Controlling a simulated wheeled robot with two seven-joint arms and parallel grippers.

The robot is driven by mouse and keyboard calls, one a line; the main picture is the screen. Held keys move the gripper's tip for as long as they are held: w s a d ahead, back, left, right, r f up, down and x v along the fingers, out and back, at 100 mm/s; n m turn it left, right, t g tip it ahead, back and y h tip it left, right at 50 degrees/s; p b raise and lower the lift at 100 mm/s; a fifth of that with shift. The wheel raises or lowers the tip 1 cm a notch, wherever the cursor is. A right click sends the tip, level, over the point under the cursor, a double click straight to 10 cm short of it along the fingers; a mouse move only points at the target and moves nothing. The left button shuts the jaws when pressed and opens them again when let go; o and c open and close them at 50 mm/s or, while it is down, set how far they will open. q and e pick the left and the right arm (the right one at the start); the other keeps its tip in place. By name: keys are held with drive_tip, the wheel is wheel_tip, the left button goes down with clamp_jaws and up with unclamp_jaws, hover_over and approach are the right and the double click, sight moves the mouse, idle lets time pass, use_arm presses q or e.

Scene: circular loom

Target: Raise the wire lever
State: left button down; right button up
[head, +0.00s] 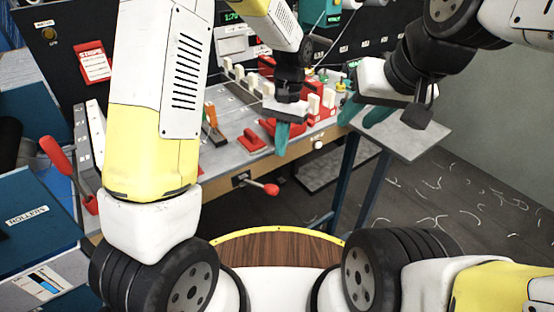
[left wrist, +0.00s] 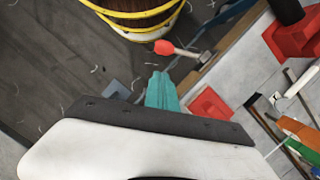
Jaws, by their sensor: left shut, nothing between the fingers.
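A lever with a red knob (head: 270,188) sticks out from the front edge of the workbench (head: 230,165). A taller lever with a red grip (head: 57,155) stands tilted at the far left. I cannot tell which of them is the wire lever. My left gripper (head: 282,140) is shut and empty, its teal fingers pointing down near the bench's front edge, above and apart from the red knob. In the left wrist view the knob (left wrist: 164,47) lies just beyond the closed fingertips (left wrist: 160,80). My right gripper (head: 367,114) is open and empty beyond the bench's right end.
Red blocks (head: 251,141) and white pegs cover the bench. A blue box marked ROLLERS (head: 30,220) stands at left. A small grey side table (head: 410,140) stands at right. The floor at right is open, with scattered pale scraps.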

use_arm(q)
drive_tip(key=x, duration=1)
idle(0.6)
